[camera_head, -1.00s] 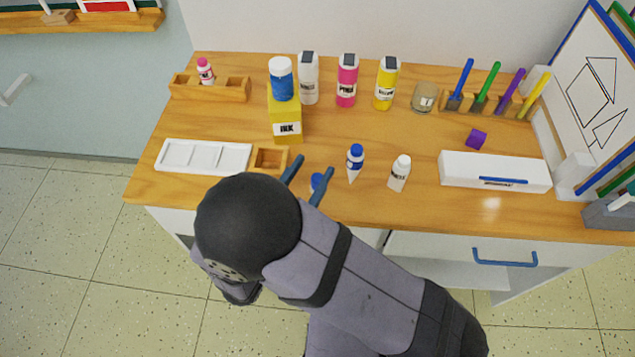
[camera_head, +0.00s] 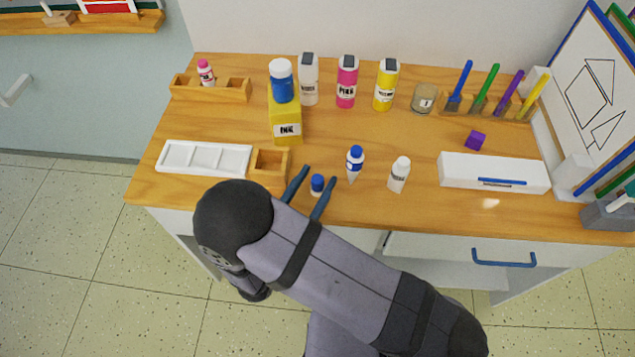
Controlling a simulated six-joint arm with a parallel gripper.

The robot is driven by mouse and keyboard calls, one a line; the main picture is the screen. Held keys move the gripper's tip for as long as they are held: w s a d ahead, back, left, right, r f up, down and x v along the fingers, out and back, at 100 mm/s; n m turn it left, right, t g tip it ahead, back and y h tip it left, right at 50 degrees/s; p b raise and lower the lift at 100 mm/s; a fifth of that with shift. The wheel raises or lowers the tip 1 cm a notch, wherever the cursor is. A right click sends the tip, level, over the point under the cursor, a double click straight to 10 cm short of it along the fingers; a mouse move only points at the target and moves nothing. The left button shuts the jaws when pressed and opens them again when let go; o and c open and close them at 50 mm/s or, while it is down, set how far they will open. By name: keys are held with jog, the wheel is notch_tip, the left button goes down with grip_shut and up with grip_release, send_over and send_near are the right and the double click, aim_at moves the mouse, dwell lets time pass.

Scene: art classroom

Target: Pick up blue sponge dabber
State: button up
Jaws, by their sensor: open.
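A small blue-topped piece, apparently the blue sponge dabber (camera_head: 317,184), stands near the front edge of the wooden table. My gripper (camera_head: 319,176) is open, with one blue-grey finger to the left of the dabber and one to its right. The right finger hides or borders the dabber's right side; I cannot tell whether they touch. The dabber's lower part is partly hidden. A blue-capped bottle (camera_head: 355,162) and a white bottle (camera_head: 399,175) stand just right of the gripper.
A wooden box (camera_head: 268,180) and white palette (camera_head: 205,158) lie left of the gripper. A white case (camera_head: 494,173) and purple block (camera_head: 475,140) are right. Bare table lies behind the bottles.

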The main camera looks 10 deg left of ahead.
jog(key=shift+p+x, duration=0.85)
jog(key=shift+x, duration=1.75)
jog(key=shift+s, duration=0.1)
jog(key=c, duration=1.1)
